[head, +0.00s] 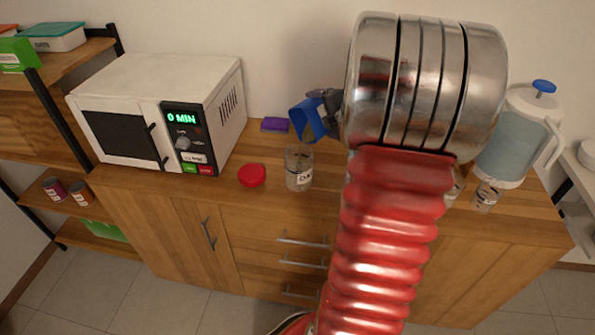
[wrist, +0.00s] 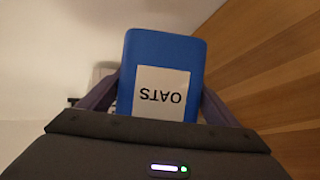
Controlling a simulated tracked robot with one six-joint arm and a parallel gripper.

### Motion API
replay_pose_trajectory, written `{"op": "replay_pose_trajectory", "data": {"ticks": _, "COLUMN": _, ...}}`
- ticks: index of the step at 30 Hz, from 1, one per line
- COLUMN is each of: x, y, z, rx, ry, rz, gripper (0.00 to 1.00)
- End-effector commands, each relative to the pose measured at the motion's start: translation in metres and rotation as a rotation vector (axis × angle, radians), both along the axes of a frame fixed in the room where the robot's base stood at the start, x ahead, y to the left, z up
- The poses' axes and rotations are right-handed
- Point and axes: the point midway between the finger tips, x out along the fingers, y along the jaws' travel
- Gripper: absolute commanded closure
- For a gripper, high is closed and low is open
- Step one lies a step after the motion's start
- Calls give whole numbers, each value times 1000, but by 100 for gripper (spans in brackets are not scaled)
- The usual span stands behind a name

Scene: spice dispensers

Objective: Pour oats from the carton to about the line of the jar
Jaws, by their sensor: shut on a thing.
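The blue oats carton (head: 312,126) is tilted above and just behind the jar in the head view, its open end toward the lower left. In the wrist view the carton (wrist: 163,50) fills the middle, its white OATS label upside down. My gripper (wrist: 160,98) is shut on it, one dark finger on each side; in the head view my gripper (head: 330,103) is partly hidden by my arm. The clear jar (head: 299,168) stands upright and open on the wooden counter, with a white label. I cannot make out its line, its fill level or any falling oats.
A red lid (head: 252,175) lies left of the jar, beside the white microwave (head: 165,110). A purple item (head: 275,125) lies behind. At right stand a jug with a blue lid (head: 510,135) and a small labelled jar (head: 486,198). My arm hides the counter's middle.

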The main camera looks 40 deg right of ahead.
Motion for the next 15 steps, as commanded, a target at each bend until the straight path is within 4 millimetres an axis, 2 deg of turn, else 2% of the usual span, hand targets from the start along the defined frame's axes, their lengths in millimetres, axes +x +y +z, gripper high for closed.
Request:
{"op": "replay_pose_trajectory", "data": {"ticks": 5, "x": 0, "y": -1, "z": 0, "rx": 4, "ry": 0, "rz": 0, "gripper": 48}}
{"op": "replay_pose_trajectory", "data": {"ticks": 15, "x": 1, "y": -11, "z": -16, "rx": 175, "ry": 25, "rz": 1, "gripper": 48}}
